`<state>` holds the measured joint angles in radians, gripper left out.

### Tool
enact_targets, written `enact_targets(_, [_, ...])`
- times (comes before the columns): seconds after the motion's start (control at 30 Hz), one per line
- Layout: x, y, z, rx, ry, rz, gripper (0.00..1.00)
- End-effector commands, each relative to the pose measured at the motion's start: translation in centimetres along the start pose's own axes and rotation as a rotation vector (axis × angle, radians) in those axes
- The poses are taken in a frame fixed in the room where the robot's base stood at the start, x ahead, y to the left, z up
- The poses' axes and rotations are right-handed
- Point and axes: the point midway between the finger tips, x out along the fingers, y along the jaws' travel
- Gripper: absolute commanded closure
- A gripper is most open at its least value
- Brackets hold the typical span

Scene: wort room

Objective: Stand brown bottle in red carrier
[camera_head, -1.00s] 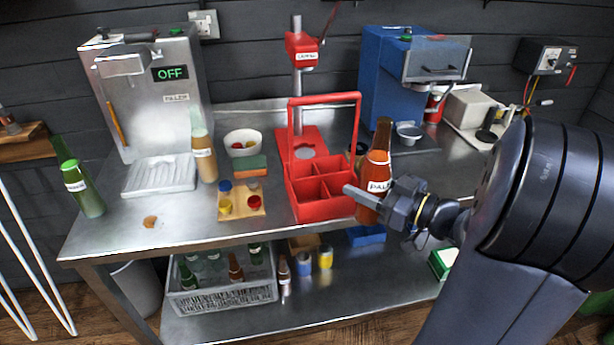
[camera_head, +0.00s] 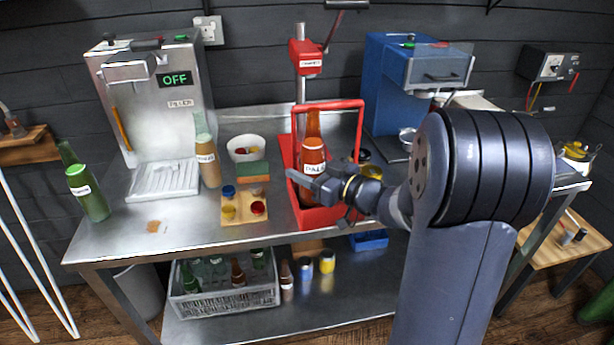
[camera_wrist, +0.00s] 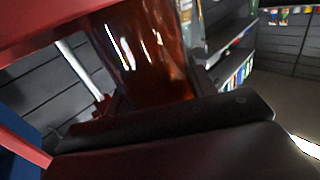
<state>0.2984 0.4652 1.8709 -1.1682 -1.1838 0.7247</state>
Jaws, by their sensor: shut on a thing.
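The brown bottle (camera_head: 312,156) with a white label is upright in the head view, at the red carrier (camera_head: 322,218). My gripper (camera_head: 318,188) is shut on the bottle's lower body. The bottle overlaps the carrier's compartments, and its neck shows inside the raised handle frame. Its base is hidden behind my gripper and the carrier wall, so I cannot tell how deep it sits. In the wrist view the brown glass (camera_wrist: 145,50) fills the middle, with a red bar of the carrier (camera_wrist: 50,32) close at the upper left.
A red capper (camera_head: 305,58) stands behind the carrier, and a blue machine (camera_head: 390,85) is to its right. A wooden block with caps (camera_head: 243,208), a tan bottle (camera_head: 207,160) and a green bottle (camera_head: 90,195) stand left.

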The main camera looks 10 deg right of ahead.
Motion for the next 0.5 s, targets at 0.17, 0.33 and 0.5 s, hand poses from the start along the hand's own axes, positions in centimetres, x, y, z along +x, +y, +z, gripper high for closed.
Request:
enact_targets(0.17, [-0.1, 0.1, 2.1, 0.002, 0.001, 0.001, 0.88])
enact_targets(0.33, [-0.1, 0.1, 2.2, -0.001, 0.003, 0.001, 0.88])
enact_targets(0.5, [-0.1, 0.1, 2.4, 0.0, 0.002, 0.001, 0.88])
